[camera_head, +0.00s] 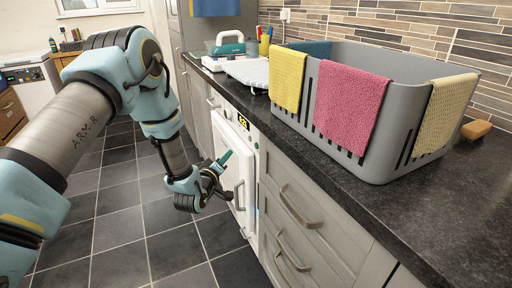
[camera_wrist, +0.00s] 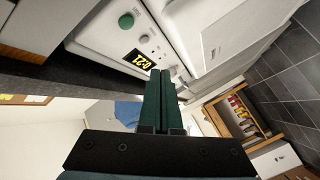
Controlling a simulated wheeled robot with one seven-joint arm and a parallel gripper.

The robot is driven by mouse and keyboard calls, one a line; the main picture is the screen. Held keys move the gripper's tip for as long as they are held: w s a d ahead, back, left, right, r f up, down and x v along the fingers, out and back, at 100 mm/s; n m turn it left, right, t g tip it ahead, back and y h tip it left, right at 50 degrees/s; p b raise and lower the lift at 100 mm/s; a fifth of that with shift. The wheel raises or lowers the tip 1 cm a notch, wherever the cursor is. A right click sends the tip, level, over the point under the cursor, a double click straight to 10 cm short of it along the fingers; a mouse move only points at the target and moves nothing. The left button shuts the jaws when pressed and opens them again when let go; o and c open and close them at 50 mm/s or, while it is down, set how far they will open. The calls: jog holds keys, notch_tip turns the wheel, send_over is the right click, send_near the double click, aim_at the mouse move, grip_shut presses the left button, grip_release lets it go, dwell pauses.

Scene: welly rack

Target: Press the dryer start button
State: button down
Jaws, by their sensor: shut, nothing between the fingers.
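The white dryer (camera_head: 236,175) is built in under the counter, with a door handle on its front. In the wrist view its panel carries a round green button (camera_wrist: 126,20), a small knob (camera_wrist: 144,39) and a lit yellow display (camera_wrist: 138,60) that seems to read 0:21. The display also shows in the head view (camera_head: 243,122). My gripper (camera_head: 226,156) is in front of the upper part of the dryer, fingers shut and empty. In the wrist view my gripper (camera_wrist: 160,72) has its fingertips below and right of the green button, apart from it. Contact with the dryer front cannot be told.
Grey drawers (camera_head: 300,220) with protruding handles flank the dryer. On the dark counter (camera_head: 440,205) stands a grey basket (camera_head: 400,105) hung with cloths. Another white appliance (camera_head: 30,85) stands far left. The tiled floor (camera_head: 110,220) in front is clear.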

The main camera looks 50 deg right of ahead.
aim_at(256, 146)
jog(key=s+d+b, duration=0.1)
jog(key=s+d, duration=0.1)
jog(key=d, duration=0.4)
jog(key=shift+s+d, duration=0.3)
jog(key=shift+d, duration=0.1)
dwell(1.7)
jog(key=shift+s+d+b, duration=0.15)
jog(key=shift+d+b, duration=0.2)
jog(key=shift+b, duration=0.15)
jog(key=shift+s+d, duration=0.15)
jog(key=shift+d, duration=0.2)
dwell(0.7)
jog(key=shift+w+a+b, duration=0.25)
jog(key=shift+a+b, duration=0.05)
jog(key=shift+a, duration=0.4)
jog(key=shift+w+a, duration=0.1)
